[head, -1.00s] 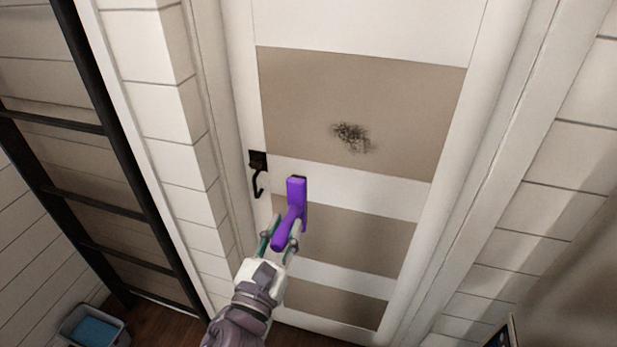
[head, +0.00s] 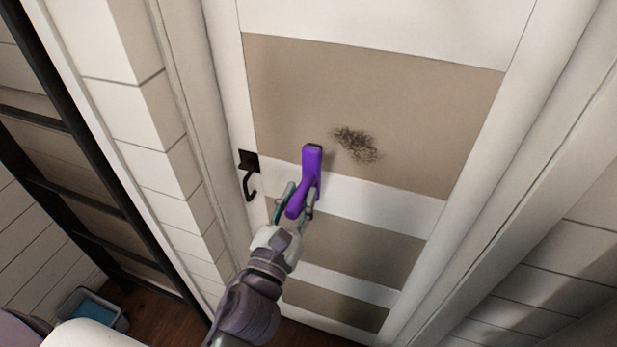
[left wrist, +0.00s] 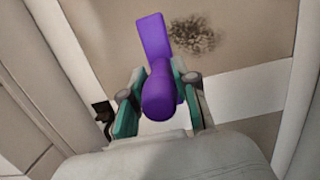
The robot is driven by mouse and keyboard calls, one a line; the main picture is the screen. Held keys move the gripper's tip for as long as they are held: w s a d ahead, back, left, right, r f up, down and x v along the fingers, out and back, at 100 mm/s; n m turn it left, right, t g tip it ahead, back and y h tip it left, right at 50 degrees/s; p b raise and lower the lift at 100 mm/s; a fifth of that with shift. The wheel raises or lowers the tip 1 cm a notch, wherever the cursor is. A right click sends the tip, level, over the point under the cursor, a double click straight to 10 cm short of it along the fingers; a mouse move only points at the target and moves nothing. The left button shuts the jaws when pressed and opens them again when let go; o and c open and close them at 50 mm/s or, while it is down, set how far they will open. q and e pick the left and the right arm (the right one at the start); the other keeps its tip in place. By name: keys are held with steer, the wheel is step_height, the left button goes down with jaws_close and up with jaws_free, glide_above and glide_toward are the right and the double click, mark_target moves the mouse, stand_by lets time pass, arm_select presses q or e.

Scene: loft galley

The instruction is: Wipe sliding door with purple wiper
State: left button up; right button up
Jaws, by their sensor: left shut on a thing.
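The purple wiper (head: 312,163) is held by its handle in my left gripper (head: 297,203), which is shut on it. The wiper's head points up, just left of and a little below a dark smudge (head: 357,144) on the sliding door (head: 380,90). The door has white rails and beige panels; the smudge is on the large upper beige panel. The left wrist view shows the wiper (left wrist: 158,75) between the teal finger pads, with the smudge (left wrist: 198,36) to its right. I cannot tell whether the wiper touches the door. My right gripper is not in view.
A black hooked door handle (head: 248,175) is on the door's left edge. A black ladder-like frame (head: 75,180) stands at the left. A grey bin with blue inside (head: 95,310) is on the wooden floor at the lower left. The space before the door's right side is clear.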

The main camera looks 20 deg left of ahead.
mark_target(310, 175)
arm_select(q)
steer(key=shift+w, duration=0.45)
steer(key=shift+w+r, duration=0.25)
steer(key=shift+w, duration=0.45)
steer(key=w, duration=0.2)
steer(key=shift+w+f+p, duration=0.15)
steer(key=shift+w+p, duration=0.2)
steer(key=shift+w, duration=0.05)
steer(key=shift+w+d, duration=0.1)
steer(key=shift+w, duration=0.5)
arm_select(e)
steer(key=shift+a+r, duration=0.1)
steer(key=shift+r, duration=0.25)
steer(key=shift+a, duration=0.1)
arm_select(q)
steer(key=shift+w, duration=0.85)
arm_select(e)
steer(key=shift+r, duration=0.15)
arm_select(q)
steer(key=shift+d, duration=0.15)
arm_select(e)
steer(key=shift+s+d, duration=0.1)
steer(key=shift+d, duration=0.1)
